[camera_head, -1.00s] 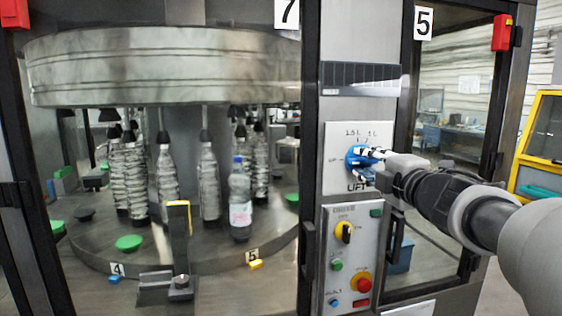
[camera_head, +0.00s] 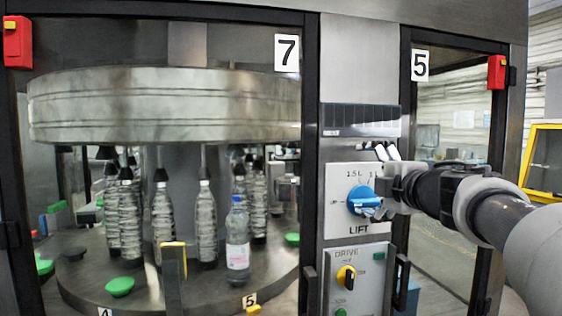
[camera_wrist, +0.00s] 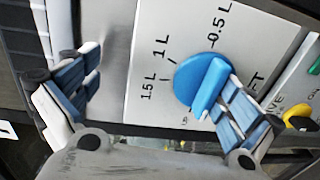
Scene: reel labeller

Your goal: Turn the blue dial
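The blue dial (camera_head: 361,200) sits on the white LIFT panel (camera_head: 340,226), with volume marks printed around it. In the wrist view the dial (camera_wrist: 200,80) is round with a raised bar handle, between the 1 L and 0.5 L marks and the right finger. My gripper (camera_head: 380,182) is open in front of the panel, its fingers spread above and below. In the wrist view my gripper (camera_wrist: 157,75) has its left finger well clear of the dial. Its right finger lies close beside the handle; I cannot tell whether they touch. The finger and wrist hide part of the dial.
Below is the DRIVE panel (camera_head: 345,256) with a yellow and black switch (camera_head: 346,276). To the left, a carousel of bottles stands under a large metal drum (camera_head: 165,105). A dark vent (camera_head: 360,116) is above the LIFT panel. A dark-framed door (camera_head: 450,110) is at right.

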